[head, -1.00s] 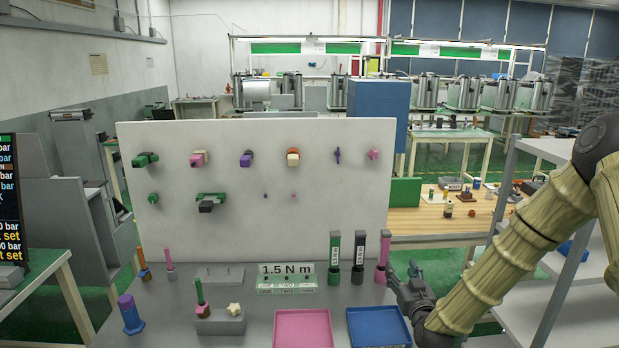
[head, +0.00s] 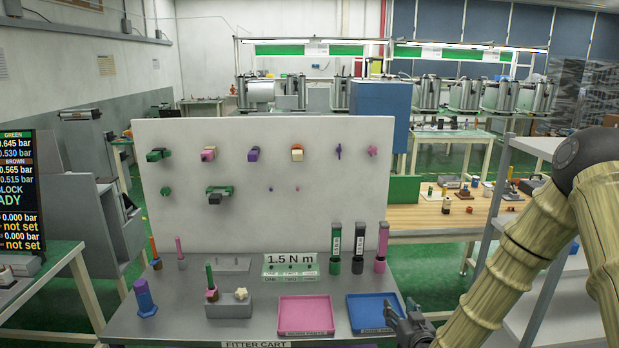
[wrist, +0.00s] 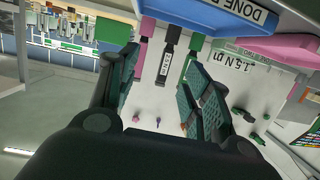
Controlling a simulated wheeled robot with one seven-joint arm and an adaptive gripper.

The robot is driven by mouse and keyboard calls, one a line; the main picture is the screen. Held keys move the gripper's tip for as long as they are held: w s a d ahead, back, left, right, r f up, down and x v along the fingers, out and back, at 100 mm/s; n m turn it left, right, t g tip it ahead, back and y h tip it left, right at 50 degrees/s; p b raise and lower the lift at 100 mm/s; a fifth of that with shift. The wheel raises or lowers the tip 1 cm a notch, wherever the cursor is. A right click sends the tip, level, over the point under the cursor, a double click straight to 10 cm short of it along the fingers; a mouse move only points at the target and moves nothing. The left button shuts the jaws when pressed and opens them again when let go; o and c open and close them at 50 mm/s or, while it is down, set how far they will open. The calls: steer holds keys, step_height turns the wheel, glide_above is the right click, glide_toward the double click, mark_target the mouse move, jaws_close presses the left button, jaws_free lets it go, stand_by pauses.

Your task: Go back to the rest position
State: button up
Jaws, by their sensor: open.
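My gripper (head: 412,326) is at the right front of the grey cart, beside the blue tray (head: 392,325) in the head view. Its fingers are apart with nothing between them; the wrist view shows the two padded fingers (wrist: 160,95) spread. My arm reaches in from the right edge of the head view. In the wrist view the picture is upside down, with the blue tray (wrist: 185,12) at the top and the pink tray (wrist: 285,48) at the right.
The cart bears a pink tray (head: 304,329), tall green, black and pink tools (head: 358,250), a blue-purple peg (head: 145,298) and a grey block (head: 228,307). A white board (head: 300,220) with mounted parts stands behind. A shelf rack (head: 520,225) stands at right.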

steer(key=s+a+f+g, duration=0.3)
steer(key=s+f+g, duration=0.5)
steer(key=s+f, duration=1.3)
steer(key=s+f+g, duration=0.2)
steer(key=s+g, duration=0.1)
steer(key=s, duration=0.9)
steer(key=s+f+m+g+h, duration=0.1)
steer(key=s+f+g, duration=0.2)
steer(key=s, duration=1)
steer(key=shift+d+f+g, duration=0.3)
steer(key=shift+d+g, duration=0.05)
steer(key=shift+g, duration=0.15)
